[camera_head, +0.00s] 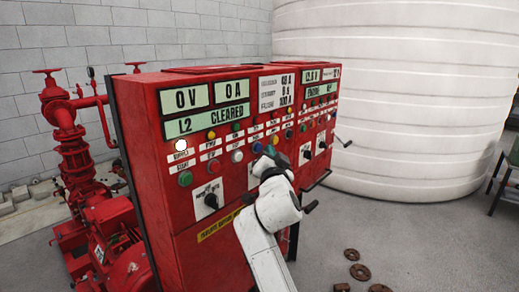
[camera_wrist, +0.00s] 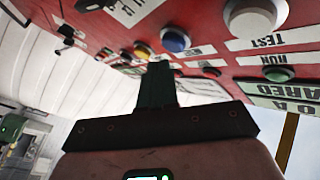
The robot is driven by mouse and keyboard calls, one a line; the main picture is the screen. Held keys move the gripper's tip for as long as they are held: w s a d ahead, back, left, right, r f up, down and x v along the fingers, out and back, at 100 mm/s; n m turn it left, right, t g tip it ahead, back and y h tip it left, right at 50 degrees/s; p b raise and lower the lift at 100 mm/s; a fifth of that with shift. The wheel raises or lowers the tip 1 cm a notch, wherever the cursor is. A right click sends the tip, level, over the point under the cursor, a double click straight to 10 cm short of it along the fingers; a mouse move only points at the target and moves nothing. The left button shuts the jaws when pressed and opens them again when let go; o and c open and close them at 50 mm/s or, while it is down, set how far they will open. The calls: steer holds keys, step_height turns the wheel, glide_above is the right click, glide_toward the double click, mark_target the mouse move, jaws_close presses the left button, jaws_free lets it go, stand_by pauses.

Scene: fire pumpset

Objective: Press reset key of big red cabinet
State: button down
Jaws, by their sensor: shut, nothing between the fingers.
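The big red cabinet (camera_head: 160,112) stands in the middle of the head view, with displays reading 0 V, 0 A and L2 CLEARED. Its lower key row has green (camera_head: 185,178), red (camera_head: 213,166), white (camera_head: 237,156) and blue (camera_head: 257,147) keys. I cannot read which key is labelled reset. My gripper (camera_head: 271,152) is in front of the panel, just right of and below the blue key. In the wrist view my shut, empty gripper (camera_wrist: 159,68) points at the panel near the blue key (camera_wrist: 175,40) and yellow key (camera_wrist: 142,52). Contact cannot be told.
A black rotary switch (camera_head: 211,200) sticks out below the keys. Red pump piping (camera_head: 70,140) stands left of the cabinet, and a large white tank (camera_head: 400,90) stands behind right. Several rusty round parts (camera_head: 360,272) lie on the grey floor at the right.

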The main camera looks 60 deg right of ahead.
steer(key=shift+s+a+p, duration=0.2)
steer(key=shift+s, duration=0.6)
steer(key=shift+s+a+p, duration=0.15)
steer(key=shift+s, duration=0.65)
steer(key=shift+s+a+p, duration=0.2)
steer(key=shift+s, duration=0.6)
steer(key=a+f+n+g+y, duration=0.1)
steer(key=a+f+n+y, duration=0.35)
steer(key=a+f, duration=0.55)
steer(key=a+f+n+g+y, duration=0.1)
steer(key=a+f+n+y, duration=0.35)
steer(key=f, duration=0.85)
steer(key=s+a+f+n+g+y, duration=0.3)
steer(key=s+a+f+n, duration=0.2)
steer(key=s+a+f, duration=0.2)
steer(key=s+a+f+n+g+y, duration=0.4)
steer(key=s+a+f, duration=0.3)
steer(key=a, duration=0.5)
steer(key=shift+s+a+n+y, duration=0.2)
steer(key=shift+s+n+y, duration=0.15)
steer(key=shift+s, duration=0.45)
steer(key=shift+f, duration=0.1)
